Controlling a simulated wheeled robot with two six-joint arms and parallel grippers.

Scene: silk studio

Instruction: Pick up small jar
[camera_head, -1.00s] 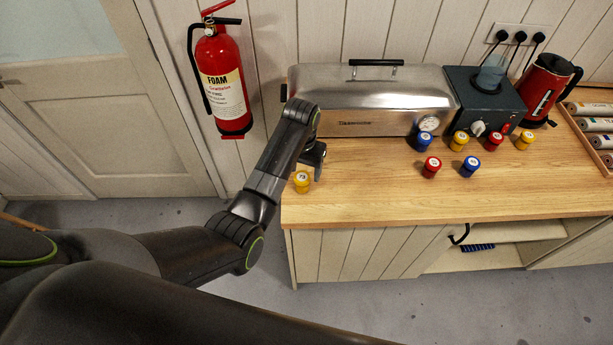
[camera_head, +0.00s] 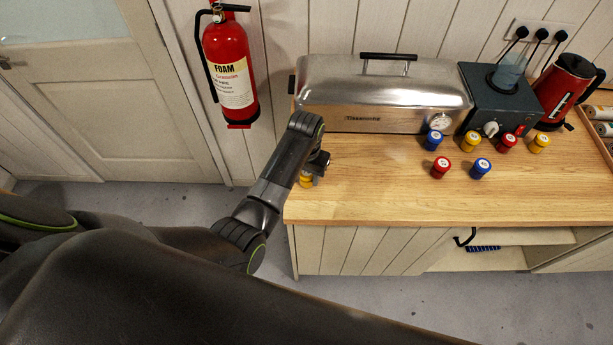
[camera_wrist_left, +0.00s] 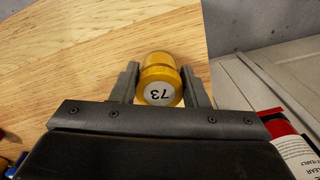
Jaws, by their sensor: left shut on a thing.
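A small yellow jar (camera_wrist_left: 157,62) with a round white label reading 73 sits between the two fingers of my left gripper (camera_wrist_left: 160,85) in the left wrist view. The fingers are shut on its sides. In the head view the jar (camera_head: 306,181) shows at the left end of the wooden counter (camera_head: 400,205), partly hidden by my left gripper (camera_head: 316,168). I cannot tell whether the jar touches the counter. My right gripper is in neither view.
Red (camera_head: 440,168), blue (camera_head: 481,168) and yellow (camera_head: 540,143) jars stand farther right on the counter. A steel steamer (camera_head: 390,95) is behind, with a dark box (camera_head: 495,100) and a red kettle (camera_head: 562,90) to its right. A fire extinguisher (camera_head: 230,65) hangs on the wall at left.

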